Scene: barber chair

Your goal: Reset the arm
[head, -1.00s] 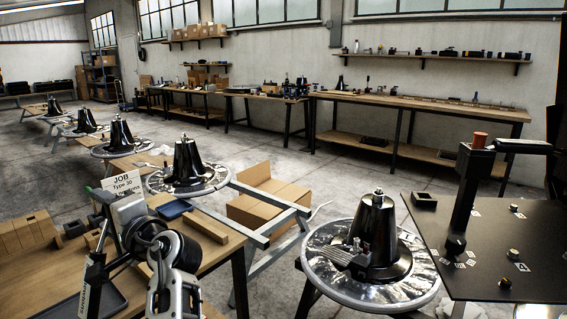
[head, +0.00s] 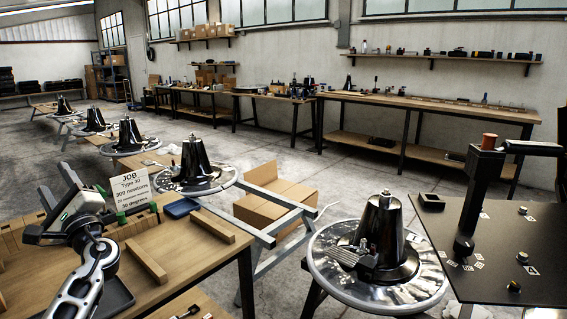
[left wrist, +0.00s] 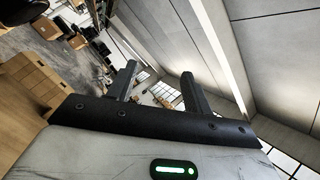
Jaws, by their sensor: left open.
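My left gripper (head: 52,207) is at the left of the head view, raised over the wooden table, open and empty. Its two dark fingers point left and stand apart. In the left wrist view the fingers (left wrist: 158,84) also stand apart with nothing between them. A black post with a red-brown top and a side lever (head: 470,190) stands upright on the dark table at the right, far from my gripper.
A job card (head: 135,190) stands on the wooden table (head: 190,262), beside wooden blocks and a blue tray (head: 181,208). Round metal bases with black cones (head: 380,240) stand nearby. The dark table (head: 440,225) holds small knobs. A cardboard box (head: 275,200) lies between.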

